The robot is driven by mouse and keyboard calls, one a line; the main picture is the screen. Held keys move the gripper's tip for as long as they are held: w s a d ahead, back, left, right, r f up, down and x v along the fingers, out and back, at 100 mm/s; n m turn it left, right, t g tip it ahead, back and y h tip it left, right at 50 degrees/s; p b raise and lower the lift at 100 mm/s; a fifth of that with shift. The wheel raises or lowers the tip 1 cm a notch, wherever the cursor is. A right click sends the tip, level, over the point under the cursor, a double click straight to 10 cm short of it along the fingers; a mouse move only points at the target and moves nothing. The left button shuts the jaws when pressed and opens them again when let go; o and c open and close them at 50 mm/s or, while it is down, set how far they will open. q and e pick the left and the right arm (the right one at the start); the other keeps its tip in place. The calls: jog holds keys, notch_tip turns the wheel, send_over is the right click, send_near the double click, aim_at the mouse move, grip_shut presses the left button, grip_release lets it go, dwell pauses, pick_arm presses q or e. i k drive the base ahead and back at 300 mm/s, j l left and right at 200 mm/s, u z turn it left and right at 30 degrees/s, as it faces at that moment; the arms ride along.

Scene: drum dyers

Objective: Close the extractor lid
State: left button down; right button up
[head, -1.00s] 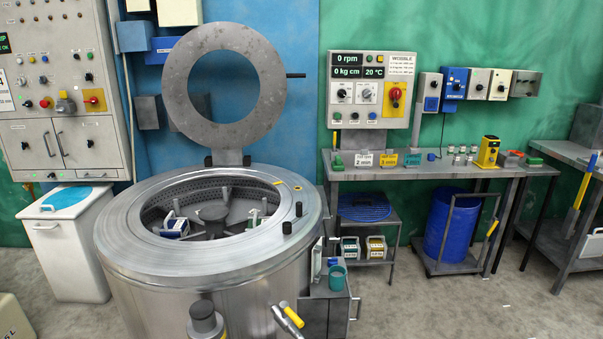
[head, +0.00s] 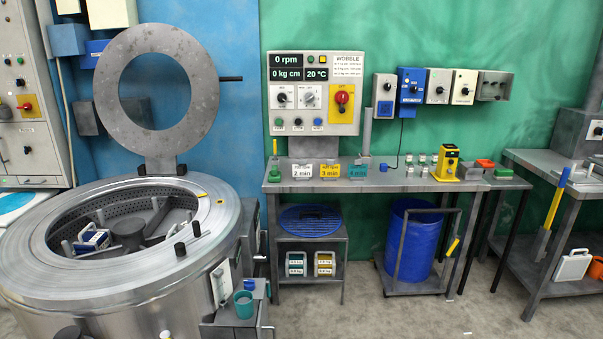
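The extractor (head: 215,215) is a round steel drum machine at the lower left of the head view. Its lid (head: 108,92) is a flat grey ring standing upright on a hinge at the drum's back edge, so it is open. A dark handle (head: 230,78) sticks out from the lid's right side. Inside the open drum are a central hub (head: 127,232) and a blue-and-white block (head: 92,240). Neither of my grippers shows in the head view.
A control panel (head: 344,75) reading 0 rpm stands behind a steel bench (head: 400,182) right of the extractor. A blue barrel (head: 412,240) sits on a trolley under the bench. A teal cup (head: 243,304) stands on a side box by the drum. Open floor lies at front right.

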aim_at(160, 149)
jog(key=i+l, duration=0.7)
jog(key=i, duration=0.2)
jog(key=i+l, duration=0.35)
jog(key=i+j, duration=0.1)
jog(key=i, duration=0.4)
jog(key=i+j+z, duration=0.1)
jog(key=i, duration=0.4)
jog(key=i+j, duration=0.1)
jog(key=i, duration=0.35)
jog(key=i+j, duration=0.25)
jog(key=i+z, duration=0.05)
